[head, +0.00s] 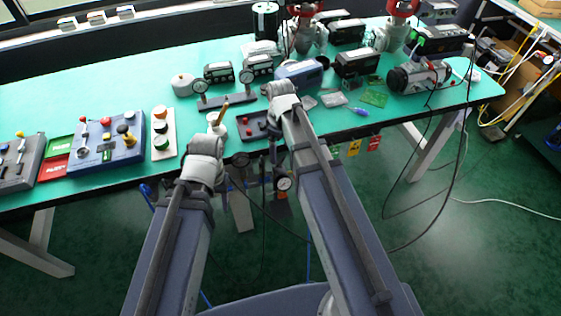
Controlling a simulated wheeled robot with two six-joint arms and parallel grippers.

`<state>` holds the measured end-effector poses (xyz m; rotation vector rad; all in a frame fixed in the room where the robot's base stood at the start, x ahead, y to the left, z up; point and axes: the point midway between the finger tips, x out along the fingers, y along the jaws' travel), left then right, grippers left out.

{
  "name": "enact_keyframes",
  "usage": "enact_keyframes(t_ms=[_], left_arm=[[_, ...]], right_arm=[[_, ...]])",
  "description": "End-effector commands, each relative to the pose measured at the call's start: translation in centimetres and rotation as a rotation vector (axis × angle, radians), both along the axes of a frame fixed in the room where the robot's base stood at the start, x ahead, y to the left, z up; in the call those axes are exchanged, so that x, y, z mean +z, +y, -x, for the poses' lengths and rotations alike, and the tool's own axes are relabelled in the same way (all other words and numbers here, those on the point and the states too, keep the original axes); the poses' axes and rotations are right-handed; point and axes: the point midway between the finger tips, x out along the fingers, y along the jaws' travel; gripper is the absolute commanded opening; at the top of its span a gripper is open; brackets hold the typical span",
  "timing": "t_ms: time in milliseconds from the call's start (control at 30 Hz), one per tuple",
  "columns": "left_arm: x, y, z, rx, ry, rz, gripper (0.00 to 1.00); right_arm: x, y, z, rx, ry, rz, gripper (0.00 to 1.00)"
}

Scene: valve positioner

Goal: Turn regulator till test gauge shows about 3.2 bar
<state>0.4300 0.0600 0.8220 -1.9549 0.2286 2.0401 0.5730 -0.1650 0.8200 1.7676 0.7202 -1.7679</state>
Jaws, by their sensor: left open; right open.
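A round gauge (284,183) with a pale dial shows just below the table's front edge, between my arms. A dark round part (241,160) sits up and to its left; I cannot tell whether it is the regulator knob or another gauge. The dial readings are too small to read. My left gripper (207,143) is at the front edge, left of the dark part. My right gripper (281,90) is over the table, above the lower gauge. Their fingertips are mostly hidden; neither visibly holds anything.
The green table (120,80) has bare room at back left. A blue control box (107,142) with knobs stands at left. A pale cup (217,123) holding a tool is close to my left gripper. Valves and black modules (357,62) crowd the right. Dark cables hang in front.

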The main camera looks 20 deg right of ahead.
Motion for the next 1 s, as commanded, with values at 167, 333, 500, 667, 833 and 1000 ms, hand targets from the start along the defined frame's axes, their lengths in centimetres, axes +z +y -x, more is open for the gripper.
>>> enact_keyframes(t_ms=[167,333,500,667,833,1000], left_arm=[[-2.6,0.0,0.0,0.0,0.0,0.0,0.54],[-4.9,0.0,0.0,-0.001,0.0,0.0,0.54],[-6.4,0.0,0.0,-0.001,0.0,0.0,0.54],[-6.7,0.0,0.0,-0.001,0.0,0.0,0.54],[-6.6,0.0,0.0,-0.001,0.0,0.0,0.54],[-6.6,0.0,0.0,-0.001,0.0,0.0,0.54]], right_arm=[[-2.6,0.0,0.0,0.0,0.0,0.0,0.93],[-4.9,0.0,0.0,-0.001,0.0,0.0,0.93],[-6.4,0.0,0.0,-0.001,0.0,0.0,0.93],[-6.7,0.0,0.0,-0.001,0.0,0.0,0.93],[-6.6,0.0,0.0,-0.001,0.0,0.0,0.93],[-6.6,0.0,0.0,-0.001,0.0,0.0,0.77]])
